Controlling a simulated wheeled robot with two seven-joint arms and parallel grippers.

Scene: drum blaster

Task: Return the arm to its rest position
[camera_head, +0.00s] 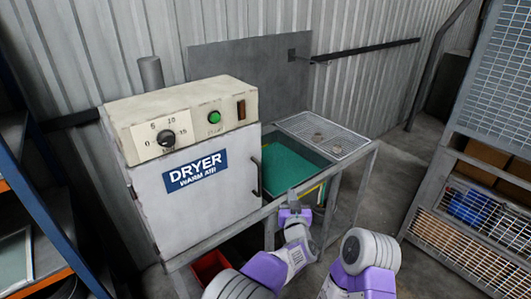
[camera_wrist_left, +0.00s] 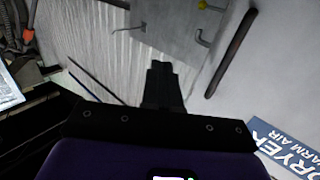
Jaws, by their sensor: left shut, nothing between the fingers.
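My left arm (camera_head: 290,258) is white and purple and reaches up from the bottom of the head view. My left gripper (camera_head: 292,196) is in front of the bench, just right of the dryer, with its fingers closed and empty. In the left wrist view the dark fingers (camera_wrist_left: 161,72) lie together with nothing between them. My right arm (camera_head: 368,262) shows folded at the bottom, and its gripper is not visible. The off-white dryer (camera_head: 195,195) has a dial, a green button and a dark door handle (camera_head: 257,175). The handle also shows in the left wrist view (camera_wrist_left: 232,52), apart from the fingers.
A bench frame (camera_head: 352,185) holds a green-lined basin (camera_head: 288,165) and a wire grating (camera_head: 322,136) right of the dryer. A red bin (camera_head: 209,266) is underneath. A blue-framed shelf (camera_head: 45,215) stands left, a mesh cage (camera_head: 470,235) right. Floor (camera_head: 395,165) is clear between bench and cage.

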